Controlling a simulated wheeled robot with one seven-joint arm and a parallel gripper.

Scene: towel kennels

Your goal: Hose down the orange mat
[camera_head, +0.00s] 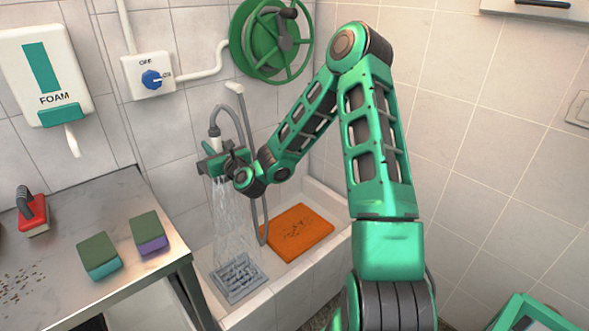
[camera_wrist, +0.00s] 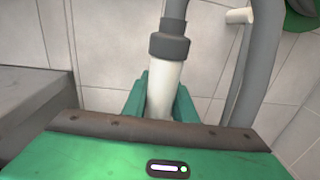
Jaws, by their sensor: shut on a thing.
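The orange mat (camera_head: 303,229) lies in the white basin (camera_head: 291,290), with dark specks across it. My gripper (camera_head: 213,162) is shut on the white handle of the hose sprayer (camera_wrist: 164,88), above the left part of the basin. The grey hose (camera_head: 241,117) loops up from the handle, and it also shows in the wrist view (camera_wrist: 250,65). Water (camera_head: 228,212) streams down from the sprayer towards the grey drain grate (camera_head: 238,277), to the left of the mat. No stream visibly meets the mat. The spray outlet is hidden behind my gripper.
A metal table (camera_head: 60,262) on the left holds two sponges (camera_head: 99,255) (camera_head: 149,233) and a red brush (camera_head: 32,215).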

